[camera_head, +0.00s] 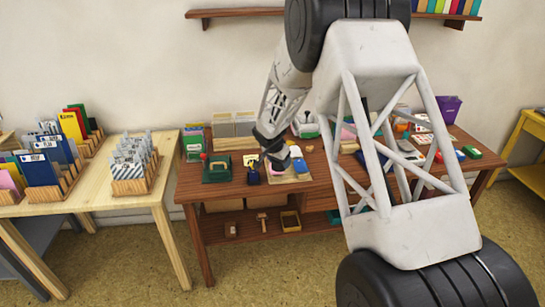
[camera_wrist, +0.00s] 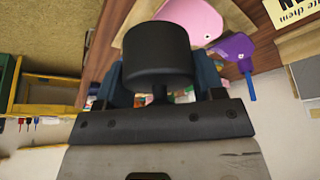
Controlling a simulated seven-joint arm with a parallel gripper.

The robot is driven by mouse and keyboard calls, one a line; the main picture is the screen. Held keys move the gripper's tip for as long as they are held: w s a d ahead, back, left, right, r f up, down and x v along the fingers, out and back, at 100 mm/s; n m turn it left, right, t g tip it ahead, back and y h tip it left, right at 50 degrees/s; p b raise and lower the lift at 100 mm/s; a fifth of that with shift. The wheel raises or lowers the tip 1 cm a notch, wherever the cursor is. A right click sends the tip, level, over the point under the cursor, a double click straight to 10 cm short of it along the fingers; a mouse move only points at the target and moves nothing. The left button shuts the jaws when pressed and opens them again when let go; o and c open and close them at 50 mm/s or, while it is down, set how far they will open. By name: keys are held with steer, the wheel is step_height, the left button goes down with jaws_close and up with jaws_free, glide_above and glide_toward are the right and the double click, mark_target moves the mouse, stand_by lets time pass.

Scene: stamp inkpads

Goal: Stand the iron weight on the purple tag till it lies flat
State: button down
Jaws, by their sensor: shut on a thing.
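My gripper (camera_wrist: 163,84) is shut on the iron weight (camera_wrist: 157,52), a dark grey cylinder, in the wrist view. The blue fingers show on either side of it, partly hidden behind it. The purple tag (camera_wrist: 233,47) lies to the right of the weight in that view, apart from it in the picture, with a narrow blue strip pointing down. Whether the tag is flat or curled is hard to tell. In the head view my gripper (camera_head: 274,152) is over the left half of the dark wooden table; the weight and the tag are too small to make out surely there.
A pink rounded piece (camera_wrist: 190,20) lies beside the purple tag, partly behind the weight. A printed card (camera_wrist: 291,12) is at the upper right. A purple bin (camera_head: 449,107) stands at right.

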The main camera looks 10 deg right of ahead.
steer(key=shift+w+r, duration=0.1)
steer(key=shift+w, duration=0.1)
steer(key=shift+w+f, duration=0.25)
steer(key=shift+w, duration=2.35)
steer(key=shift+w+f, duration=0.25)
steer(key=shift+w, duration=2.4)
steer(key=shift+w+f, duration=0.25)
steer(key=shift+w, duration=2.35)
steer(key=shift+f, duration=0.1)
steer(key=shift+f, duration=1.6)
steer(key=shift+f, duration=0.2)
steer(key=shift+c, duration=1.1)
jaws_free()
steer(key=shift+r, duration=0.1)
steer(key=v, duration=1.2)
